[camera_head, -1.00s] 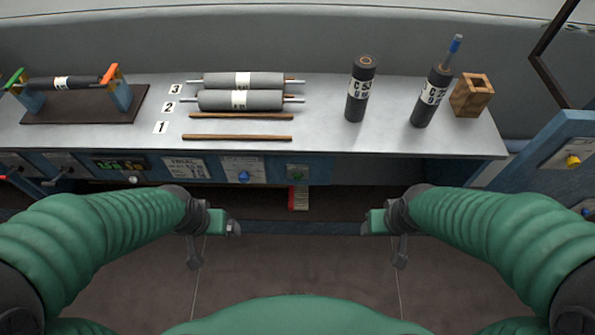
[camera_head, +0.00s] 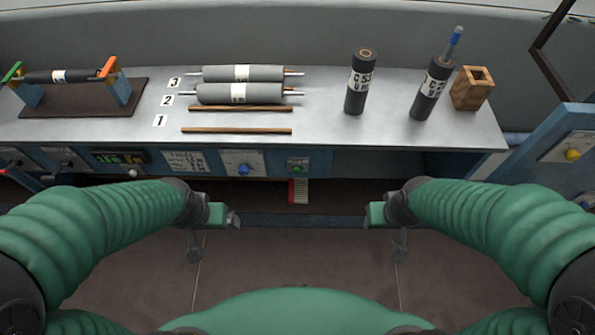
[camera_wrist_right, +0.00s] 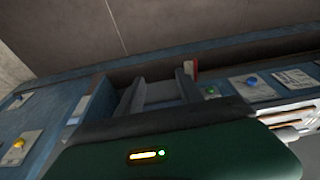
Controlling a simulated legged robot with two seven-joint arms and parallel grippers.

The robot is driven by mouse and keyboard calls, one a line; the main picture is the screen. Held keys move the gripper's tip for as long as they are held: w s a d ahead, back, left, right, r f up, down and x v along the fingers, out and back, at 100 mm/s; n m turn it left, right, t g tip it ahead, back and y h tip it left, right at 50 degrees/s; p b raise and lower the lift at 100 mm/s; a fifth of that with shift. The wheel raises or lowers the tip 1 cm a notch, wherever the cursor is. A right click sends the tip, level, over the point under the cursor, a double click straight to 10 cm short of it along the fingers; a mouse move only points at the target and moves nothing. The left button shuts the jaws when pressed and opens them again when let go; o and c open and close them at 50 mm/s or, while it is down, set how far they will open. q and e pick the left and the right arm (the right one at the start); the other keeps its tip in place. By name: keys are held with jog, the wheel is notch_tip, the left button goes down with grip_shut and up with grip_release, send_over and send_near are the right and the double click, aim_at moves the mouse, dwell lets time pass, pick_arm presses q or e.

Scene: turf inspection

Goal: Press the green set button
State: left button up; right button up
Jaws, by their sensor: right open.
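The green button (camera_head: 297,168) sits on a small plate on the blue front panel below the bench top, near the middle of the head view. It also shows small in the right wrist view (camera_wrist_right: 211,90). My left gripper (camera_head: 232,217) is in front of and below the panel, left of the button; I cannot tell whether its jaws are open or shut. My right gripper (camera_head: 374,214) is right of the button, apart from the panel. In the right wrist view its two fingers (camera_wrist_right: 157,95) stand apart with nothing between them.
The blue knob (camera_head: 244,169) and a digital display (camera_head: 119,158) are on the same panel. The bench top (camera_head: 330,140) holds rollers (camera_head: 240,93), dark cylinders (camera_head: 361,82), a wooden block (camera_head: 472,88) and a roller stand (camera_head: 84,103). A yellow knob (camera_head: 573,154) is at right. Floor space in front is clear.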

grip_shut()
dwell(1.4)
